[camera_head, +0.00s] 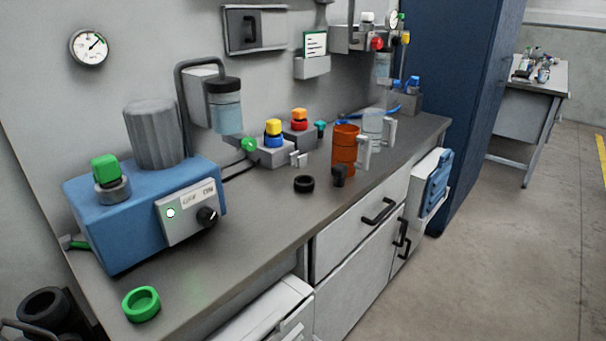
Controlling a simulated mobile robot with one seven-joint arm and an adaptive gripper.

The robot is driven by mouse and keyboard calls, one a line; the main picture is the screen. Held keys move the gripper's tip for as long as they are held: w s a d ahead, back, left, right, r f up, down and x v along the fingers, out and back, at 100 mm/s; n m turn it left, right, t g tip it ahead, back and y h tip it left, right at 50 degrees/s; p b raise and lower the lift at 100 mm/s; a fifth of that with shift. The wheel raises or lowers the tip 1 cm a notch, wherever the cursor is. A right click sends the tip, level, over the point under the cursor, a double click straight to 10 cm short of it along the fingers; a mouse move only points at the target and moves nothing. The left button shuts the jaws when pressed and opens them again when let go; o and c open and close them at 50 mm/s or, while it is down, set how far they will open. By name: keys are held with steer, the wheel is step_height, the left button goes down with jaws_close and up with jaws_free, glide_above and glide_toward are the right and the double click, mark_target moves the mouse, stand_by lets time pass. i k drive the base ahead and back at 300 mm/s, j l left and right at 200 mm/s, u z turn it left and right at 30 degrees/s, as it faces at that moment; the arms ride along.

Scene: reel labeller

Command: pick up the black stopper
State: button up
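A small black stopper-shaped piece (339,177) stands on the grey worktop, just in front of the orange mug. It has a wider top and a narrower lower part. A black ring-shaped cap (304,184) lies flat on the worktop to its left, apart from it. My gripper is not in view.
The orange mug (345,150) and a clear mug (373,130) stand close behind the black piece. A blue machine (135,230) with a knob fills the left of the worktop (255,225). A green ring (141,304) lies near the front left. The worktop's middle front is clear.

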mark_target(339, 170)
steer(key=i+l+u, duration=0.15)
steer(key=l+u, duration=0.25)
steer(key=i+l+u, duration=0.1)
steer(key=l+u, duration=0.25)
steer(key=l, duration=0.15)
steer(key=l+u, duration=0.2)
steer(key=l, duration=0.95)
steer(key=i+l, duration=0.1)
steer(key=l, duration=0.3)
steer(key=i+l, duration=0.1)
steer(key=l, duration=0.3)
steer(key=i, duration=0.4)
